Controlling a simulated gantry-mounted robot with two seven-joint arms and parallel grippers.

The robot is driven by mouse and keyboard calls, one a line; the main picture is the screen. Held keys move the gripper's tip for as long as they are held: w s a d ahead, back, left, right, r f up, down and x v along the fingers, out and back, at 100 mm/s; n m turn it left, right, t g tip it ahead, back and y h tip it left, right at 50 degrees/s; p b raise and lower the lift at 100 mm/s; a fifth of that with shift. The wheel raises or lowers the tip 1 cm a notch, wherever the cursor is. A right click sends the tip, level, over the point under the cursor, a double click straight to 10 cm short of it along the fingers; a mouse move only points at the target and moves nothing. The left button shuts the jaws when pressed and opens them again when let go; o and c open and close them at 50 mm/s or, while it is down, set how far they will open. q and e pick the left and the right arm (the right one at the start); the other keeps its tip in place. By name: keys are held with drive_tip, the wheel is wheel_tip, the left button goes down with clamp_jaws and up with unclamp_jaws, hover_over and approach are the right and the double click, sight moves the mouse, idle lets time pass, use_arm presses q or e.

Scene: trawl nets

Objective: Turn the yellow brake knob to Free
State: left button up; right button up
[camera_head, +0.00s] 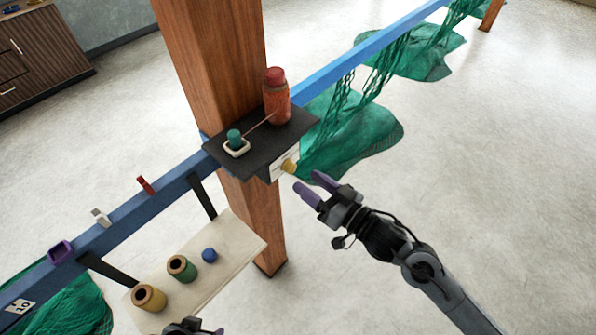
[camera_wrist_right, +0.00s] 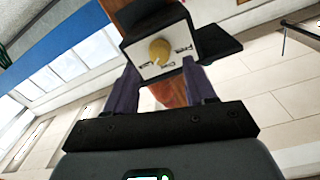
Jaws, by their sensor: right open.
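The yellow brake knob (camera_head: 291,166) sits on the white front plate of a black box under a dark shelf, fixed to the wooden post. In the right wrist view the knob (camera_wrist_right: 159,49) is round, with small dark labels around its lower side. My left gripper (camera_head: 190,327) is only partly visible at the bottom edge.
On the shelf (camera_head: 250,160) stand a red-orange bottle (camera_head: 277,97) and a teal-topped item (camera_head: 235,141), with a thin line between them. A blue rail (camera_head: 130,208) carries clips. A pale board (camera_head: 215,280) holds spools. Green netting (camera_head: 350,135) lies behind. Floor at right is clear.

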sight(294, 171)
drive_tip(key=shift+x, duration=2.35)
drive_tip(key=shift+d, duration=0.1)
clamp_jaws()
